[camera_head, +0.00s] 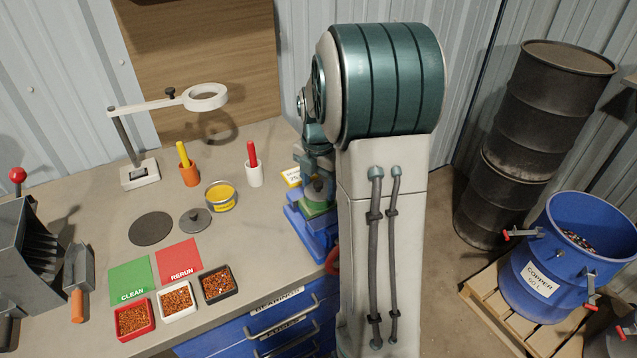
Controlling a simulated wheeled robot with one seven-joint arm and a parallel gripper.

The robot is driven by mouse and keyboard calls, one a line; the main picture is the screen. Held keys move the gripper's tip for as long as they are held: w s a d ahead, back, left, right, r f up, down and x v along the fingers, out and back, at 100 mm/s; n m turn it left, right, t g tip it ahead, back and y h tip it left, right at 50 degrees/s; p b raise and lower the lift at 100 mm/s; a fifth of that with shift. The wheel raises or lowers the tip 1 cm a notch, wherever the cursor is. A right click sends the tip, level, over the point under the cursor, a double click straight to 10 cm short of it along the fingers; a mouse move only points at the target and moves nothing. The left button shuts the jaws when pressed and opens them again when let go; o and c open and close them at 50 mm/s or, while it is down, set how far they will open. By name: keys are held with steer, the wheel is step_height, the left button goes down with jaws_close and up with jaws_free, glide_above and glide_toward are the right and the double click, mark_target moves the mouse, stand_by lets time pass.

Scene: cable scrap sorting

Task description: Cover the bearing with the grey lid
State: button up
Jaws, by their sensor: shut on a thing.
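My gripper (315,178) is at the right of the bench, largely hidden by my own arm. It is low over a blue block-like fixture (308,232) and appears shut on a small greenish piece (318,190). I cannot make out that piece's exact shape. I cannot clearly see the bearing; the top of the blue fixture is partly hidden by my arm and gripper.
An orange cup (189,175) and white cup (254,175) hold handled tools. A magnifier stand (140,174) is at the back left. A dark round mat (151,228), green card (131,279), red card (179,261) and several granule trays are at left and front. Barrels stand right.

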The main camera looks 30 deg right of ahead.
mark_target(319, 182)
steer(key=shift+d, duration=0.1)
steer(key=o, duration=1)
steer(key=shift+o, duration=0.2)
step_height(319, 182, up, 14)
steer(key=s+a+f+m+t, duration=0.1)
steer(key=s+a+f+m, duration=0.2)
steer(key=s+a+m, duration=0.4)
steer(key=s+a+f+m+t, duration=0.2)
steer(key=s+a+f+m, duration=0.2)
steer(key=s+a+m, duration=0.3)
steer(key=s+m, duration=0.5)
steer(key=m, duration=0.3)
steer(key=shift+s+f+m+b, duration=0.15)
steer(key=shift+s+m+b, duration=0.1)
steer(key=shift+m+b, duration=0.15)
